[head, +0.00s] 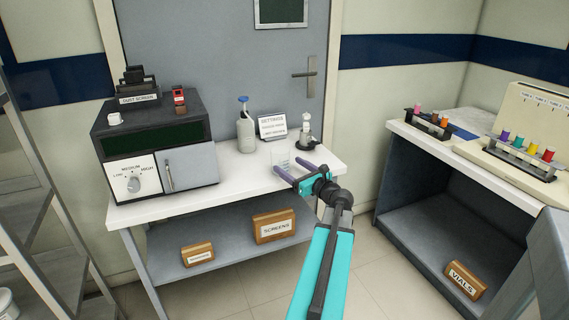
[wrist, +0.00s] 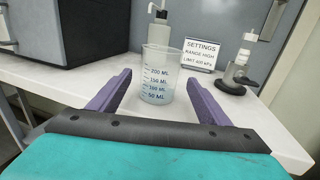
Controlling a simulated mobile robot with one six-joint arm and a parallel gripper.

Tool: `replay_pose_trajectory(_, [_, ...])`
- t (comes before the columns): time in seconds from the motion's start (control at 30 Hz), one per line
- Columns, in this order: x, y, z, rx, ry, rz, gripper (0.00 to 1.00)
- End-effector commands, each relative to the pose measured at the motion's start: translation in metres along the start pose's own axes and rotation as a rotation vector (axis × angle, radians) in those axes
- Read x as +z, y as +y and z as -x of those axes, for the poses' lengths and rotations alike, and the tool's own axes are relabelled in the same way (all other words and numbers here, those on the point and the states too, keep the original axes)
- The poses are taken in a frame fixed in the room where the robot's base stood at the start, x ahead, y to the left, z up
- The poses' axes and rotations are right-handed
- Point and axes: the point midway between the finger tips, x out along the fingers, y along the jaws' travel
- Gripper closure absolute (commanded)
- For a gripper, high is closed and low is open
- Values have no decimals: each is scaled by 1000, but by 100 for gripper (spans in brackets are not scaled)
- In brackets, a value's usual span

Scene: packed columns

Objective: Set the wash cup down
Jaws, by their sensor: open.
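The wash cup is a clear beaker with ML marks (wrist: 158,75) and a little pale bluish liquid near its bottom. It stands upright on the white bench top (head: 235,178), and it shows faintly in the head view (head: 281,152). My gripper (head: 290,166) is open, low over the front right of the bench. In the wrist view its two purple fingers (wrist: 160,92) point towards the beaker, one to each side, with gaps between them and the glass. The beaker's base is in sight, and nothing holds it.
A pump bottle (head: 246,132) stands behind the beaker, with a SETTINGS card (head: 271,126) and a small dark-based stand (head: 304,135) to its right. A dark oven-like machine (head: 155,145) fills the left of the bench. A second bench with vial racks (head: 520,156) stands at right.

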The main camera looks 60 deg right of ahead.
Motion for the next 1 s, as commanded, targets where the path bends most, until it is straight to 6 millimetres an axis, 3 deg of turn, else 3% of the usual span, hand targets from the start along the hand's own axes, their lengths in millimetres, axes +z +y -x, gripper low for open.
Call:
replay_pose_trajectory(0.1, [0,1,15,-1,0,0,29])
replay_pose_trajectory(0.3, [0,0,26,-1,0,0,29])
replay_pose_trajectory(1.0, [0,0,26,0,0,0,29])
